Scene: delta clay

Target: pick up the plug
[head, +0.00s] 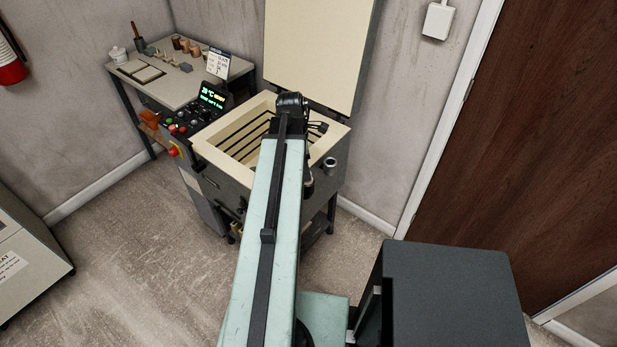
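I cannot pick out the plug for certain. A small grey cylinder with a dark round top (329,166) sits at the front right side of the open kiln (215,152); I cannot tell whether it is the plug or a fitting. My pale green arm reaches up the middle of the head view to the kiln and covers part of its opening and front. The dark end of my arm is over the kiln, left of and beyond the grey cylinder. My gripper (318,127) shows only as small dark parts there, and its fingers are too small to read.
The kiln's lid (318,45) stands raised against the wall. A control box (200,108) is at its left. A side table (178,88) holds small pots and a card. A dark grey box-shaped block (450,290) is at the lower right. Floor (130,250) is clear at the left.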

